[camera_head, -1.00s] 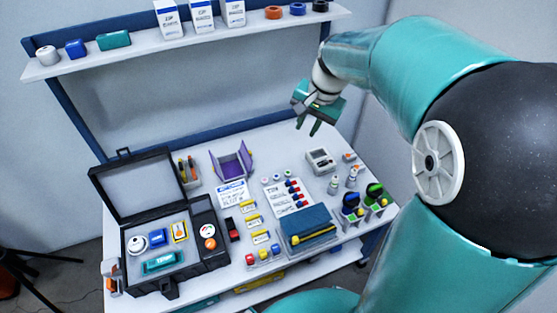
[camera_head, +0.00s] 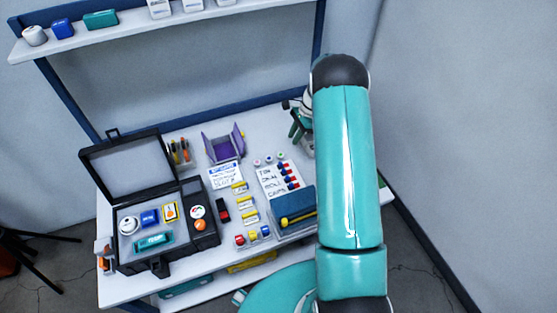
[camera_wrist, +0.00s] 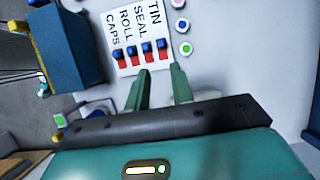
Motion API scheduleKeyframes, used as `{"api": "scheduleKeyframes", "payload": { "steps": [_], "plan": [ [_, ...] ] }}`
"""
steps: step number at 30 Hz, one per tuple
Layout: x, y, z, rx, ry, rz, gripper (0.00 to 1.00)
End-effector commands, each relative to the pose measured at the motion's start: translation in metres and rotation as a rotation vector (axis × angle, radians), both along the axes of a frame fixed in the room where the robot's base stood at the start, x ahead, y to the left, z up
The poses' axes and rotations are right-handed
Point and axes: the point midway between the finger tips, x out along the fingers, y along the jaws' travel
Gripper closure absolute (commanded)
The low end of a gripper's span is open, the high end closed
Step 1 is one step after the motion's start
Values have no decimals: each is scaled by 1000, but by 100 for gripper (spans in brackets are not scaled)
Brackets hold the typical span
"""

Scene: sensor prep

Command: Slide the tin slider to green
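The white label board (camera_head: 270,187) lies on the bench with TIN, SEAL, ROLL and CAPS rows; it also shows in the wrist view (camera_wrist: 109,33). Each row has a blue knob with red beside it. The tin slider (camera_wrist: 162,44) is the rightmost in the wrist view and the top one in the head view (camera_head: 283,168). No green shows on its track. My gripper (camera_wrist: 161,69) is open and empty, its fingertips spread on either side below the tin slider's red part. Contact cannot be told. In the head view my arm partly hides the gripper (camera_head: 297,125).
Several round coloured-centre pieces (camera_wrist: 183,26) lie beside the board. A blue case with a yellow bar (camera_head: 296,200) stands close to the board. An open black case (camera_head: 128,258), a purple holder (camera_head: 209,148) and small yellow-labelled items (camera_head: 248,216) occupy the bench's left and middle.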

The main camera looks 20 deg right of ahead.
Motion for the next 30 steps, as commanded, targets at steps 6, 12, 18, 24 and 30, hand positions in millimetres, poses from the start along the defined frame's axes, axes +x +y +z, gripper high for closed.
{"api": "scheduleKeyframes", "payload": {
  "steps": [6,12,18,24,30],
  "plan": [
    [-2,5,-21,1,5,-7,76],
    [-2,20,-56,2,6,-6,76],
    [-1,35,-92,1,4,-3,76],
    [0,47,-120,1,4,-2,76],
    [1,50,-129,0,2,-1,76]
  ]
}}
